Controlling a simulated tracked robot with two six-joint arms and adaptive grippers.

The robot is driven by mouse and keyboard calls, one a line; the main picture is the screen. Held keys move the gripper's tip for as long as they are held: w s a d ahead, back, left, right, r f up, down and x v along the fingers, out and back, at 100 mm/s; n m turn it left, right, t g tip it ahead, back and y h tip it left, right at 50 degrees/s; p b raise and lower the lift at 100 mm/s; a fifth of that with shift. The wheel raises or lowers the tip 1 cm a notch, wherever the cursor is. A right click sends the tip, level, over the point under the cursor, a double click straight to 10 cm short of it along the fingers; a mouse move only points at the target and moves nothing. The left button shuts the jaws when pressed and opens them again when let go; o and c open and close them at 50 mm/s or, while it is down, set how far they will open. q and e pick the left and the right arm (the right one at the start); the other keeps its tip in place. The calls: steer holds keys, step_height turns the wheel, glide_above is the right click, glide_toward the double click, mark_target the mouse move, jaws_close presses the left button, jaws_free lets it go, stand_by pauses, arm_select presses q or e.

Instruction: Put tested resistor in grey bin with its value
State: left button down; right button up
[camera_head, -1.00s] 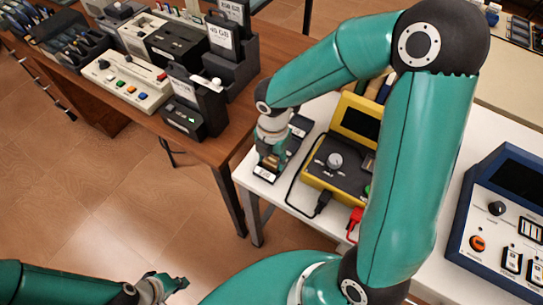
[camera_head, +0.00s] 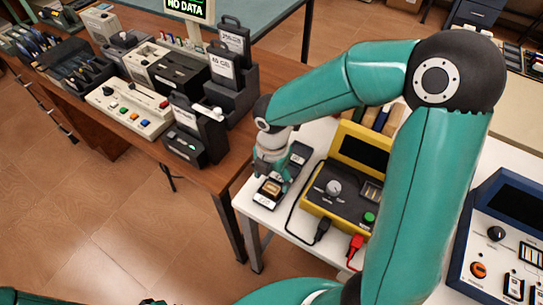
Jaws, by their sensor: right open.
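My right gripper (camera_head: 272,176) is open, pointing down over a small dark tray (camera_head: 264,204) on the white table's left edge. A small orange-brown piece (camera_head: 271,189) lies in the tray just below the fingers; I cannot tell whether it is the resistor or whether the fingers touch it. A yellow tester (camera_head: 318,205) with a dark screen, dial and green button stands to the right. Dark grey bins with white labels (camera_head: 230,92) stand on the brown table; their print is too small to read surely. Only a sliver of my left gripper (camera_head: 152,302) shows at the bottom edge.
Black and red plugs (camera_head: 355,245) with cables sit at the tester's front. A cream button panel (camera_head: 128,108) and dark racks (camera_head: 75,70) fill the brown table. A blue console (camera_head: 500,225) stands at right.

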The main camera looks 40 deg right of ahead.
mark_target(272, 188)
step_height(272, 188, up, 9)
steer(key=shift+r, duration=0.15)
stand_by(0.5)
